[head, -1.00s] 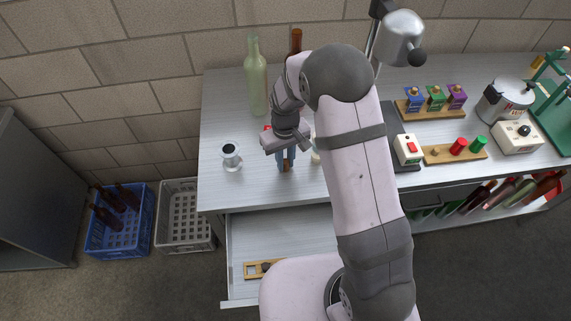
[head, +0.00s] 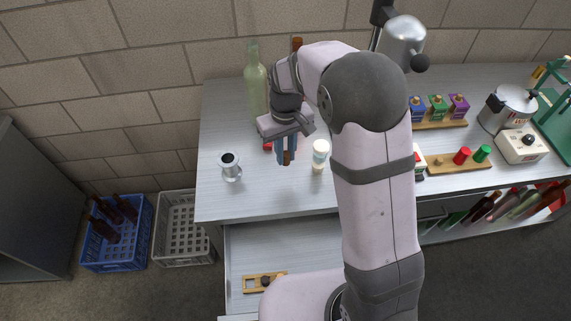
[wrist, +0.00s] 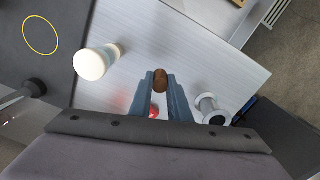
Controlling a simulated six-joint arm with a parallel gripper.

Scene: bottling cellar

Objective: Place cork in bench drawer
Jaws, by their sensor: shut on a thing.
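My gripper (head: 287,157) is shut on a small brown cork (wrist: 160,78). In the wrist view the cork sits between the blue fingertips. In the head view its brown end (head: 288,158) shows at the fingertips, which point down over the bench top (head: 265,200). The bench drawer (head: 290,240) is pulled open below the front edge of the bench, in front of my gripper. My own body covers its right part.
A metal jigger-like cup (head: 230,168) stands left of my gripper. A white-capped jar (head: 320,155) stands right of it. A green bottle (head: 256,88) is behind. A wooden holder (head: 250,284) lies in the drawer; the drawer floor behind it is clear.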

